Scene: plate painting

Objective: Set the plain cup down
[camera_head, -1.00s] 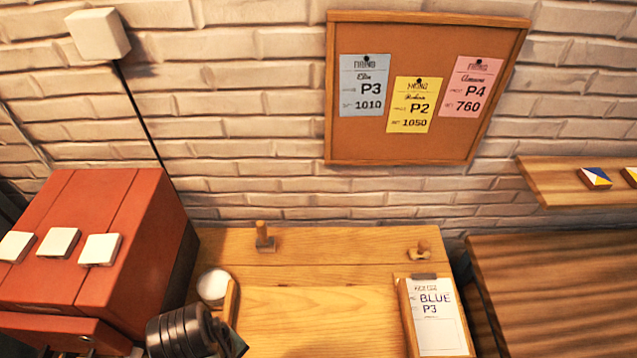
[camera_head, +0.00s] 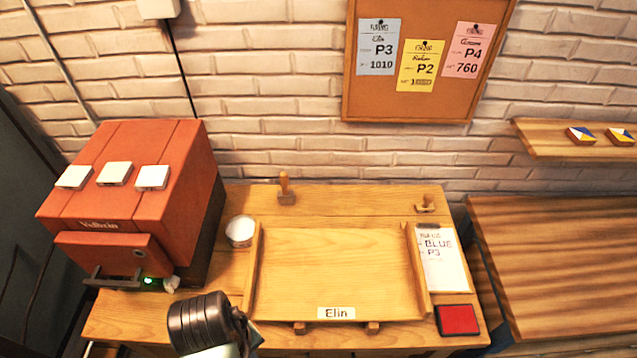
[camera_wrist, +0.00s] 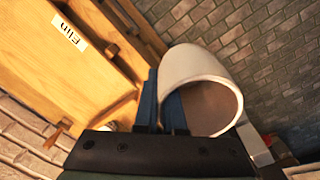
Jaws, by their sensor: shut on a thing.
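A plain white cup (camera_wrist: 197,62) is tilted in the wrist view, its open mouth towards the camera. My gripper (camera_wrist: 163,90) is shut on the cup's wall, with one blue finger outside and the other seemingly inside the mouth. In the head view only a dark part of my arm shows at the bottom left; the held cup cannot be made out there. A wooden tray (camera_head: 335,270) with raised sides and an "Elin" label (camera_head: 336,313) lies on the wooden table (camera_head: 340,203). Its floor is empty.
A red kiln-like box (camera_head: 130,175) with white tiles on top stands left. A white round vessel (camera_head: 240,230) sits by the tray's left side. A "BLUE P3" card (camera_head: 442,258) and red pad (camera_head: 457,319) lie right. A wooden handle (camera_head: 285,187) stands behind.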

